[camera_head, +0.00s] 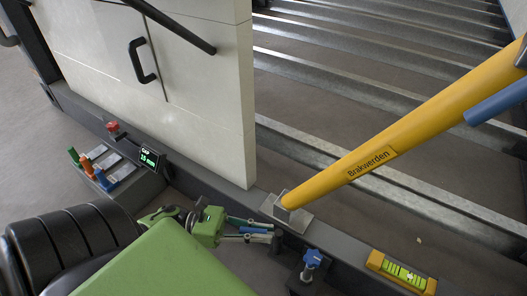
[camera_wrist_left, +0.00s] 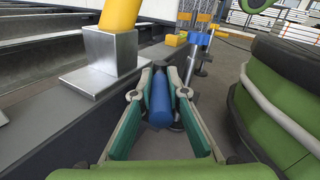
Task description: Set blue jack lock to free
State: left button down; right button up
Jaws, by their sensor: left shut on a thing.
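My left gripper (camera_head: 262,232) is shut on a blue cylindrical handle (camera_head: 256,230), just left of the yellow post's foot. In the left wrist view the blue handle (camera_wrist_left: 159,103) lies between the two fingers (camera_wrist_left: 159,88), its near end facing the camera. Its far end and what it joins are hidden. A blue star-shaped knob (camera_head: 312,258) sits on a small dark bracket to the right of the gripper; a blue part on a metal post shows behind in the wrist view (camera_wrist_left: 198,38). I cannot tell which blue part is the jack lock. My right gripper is not in view.
A yellow post marked "Brakwerden" (camera_head: 375,157) rises from a metal foot (camera_head: 286,213) on the dark frame rail. A spirit level (camera_head: 402,272) lies right. A pale door panel (camera_head: 190,80), a green-lit display (camera_head: 150,158) and small coloured levers (camera_head: 86,166) stand left.

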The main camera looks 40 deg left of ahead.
pick_arm(q)
jog(key=c, duration=2)
grip_release()
jog(key=shift+o, duration=0.2)
jog(key=v, duration=1.2)
jog(key=shift+a, duration=0.1)
